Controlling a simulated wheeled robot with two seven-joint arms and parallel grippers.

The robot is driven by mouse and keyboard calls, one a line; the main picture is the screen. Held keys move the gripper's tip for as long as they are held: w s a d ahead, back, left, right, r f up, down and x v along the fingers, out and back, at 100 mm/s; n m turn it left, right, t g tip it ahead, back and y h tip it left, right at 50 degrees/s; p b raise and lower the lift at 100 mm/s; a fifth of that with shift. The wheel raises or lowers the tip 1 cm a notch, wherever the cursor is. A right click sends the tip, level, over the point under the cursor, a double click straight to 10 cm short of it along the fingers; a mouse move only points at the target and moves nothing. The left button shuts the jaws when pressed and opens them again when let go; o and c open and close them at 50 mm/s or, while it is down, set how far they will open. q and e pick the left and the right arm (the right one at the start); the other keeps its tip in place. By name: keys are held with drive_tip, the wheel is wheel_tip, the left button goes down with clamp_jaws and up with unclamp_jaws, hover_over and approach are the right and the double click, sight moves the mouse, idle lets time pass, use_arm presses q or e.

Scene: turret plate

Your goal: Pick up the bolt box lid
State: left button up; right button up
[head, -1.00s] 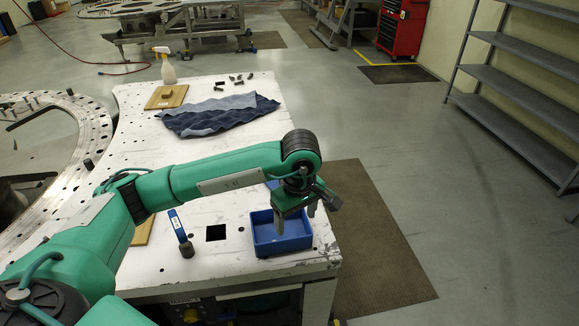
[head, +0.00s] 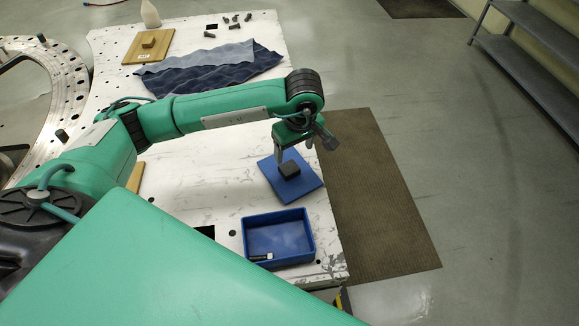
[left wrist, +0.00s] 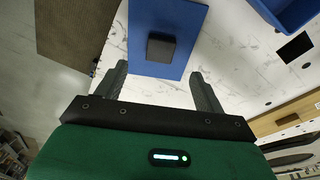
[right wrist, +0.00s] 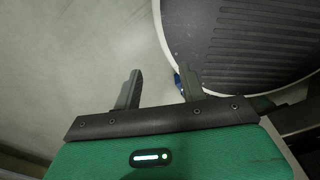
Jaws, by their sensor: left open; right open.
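The bolt box lid is a flat blue plate (head: 308,187) with a dark block-shaped knob (head: 289,170) on top. It lies on the white table behind the open blue bolt box (head: 247,236), near the right edge. My left gripper (head: 291,150) is open above the lid's far part, close to the knob. In the left wrist view the lid (left wrist: 172,15) lies ahead and its knob (left wrist: 161,48) appears between the lines of the two fingers (left wrist: 158,68), apparently untouched. My right gripper (right wrist: 160,71) is open and empty over the floor, away from the lid.
The bolt box holds a small dark and white item in its near corner. A blue cloth (head: 205,78) and a wooden board (head: 140,52) lie farther back. A large green part of mine covers the lower left. A brown mat (head: 375,190) lies beside the table.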

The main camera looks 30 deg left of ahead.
sight(289, 167)
use_arm(q)
drive_tip(key=f, duration=0.2)
drive_tip(key=f+p, duration=0.1)
drive_tip(key=f, duration=0.1)
drive_tip(key=shift+w+a, duration=0.3)
drive_tip(key=shift+a, duration=0.05)
drive_tip(key=shift+f, duration=0.3)
drive_tip(key=f+p, duration=0.2)
drive_tip(key=a+f+p, duration=0.1)
drive_tip(key=f, duration=0.1)
drive_tip(key=shift+w+a+f+p, duration=0.1)
drive_tip(key=shift+f+p, duration=0.05)
drive_tip(key=shift+p, duration=0.25)
drive_tip(key=shift+f, duration=0.3)
use_arm(e)
drive_tip(key=r, duration=0.3)
drive_tip(key=w+r, duration=0.1)
drive_tip(key=r, duration=0.1)
drive_tip(key=shift+a+r, duration=0.2)
drive_tip(key=shift+a, duration=0.1)
use_arm(q)
drive_tip(key=shift+c, duration=0.6)
drive_tip(key=c, duration=1)
use_arm(e)
drive_tip(key=shift+w+d, duration=0.15)
drive_tip(key=shift+d, duration=0.1)
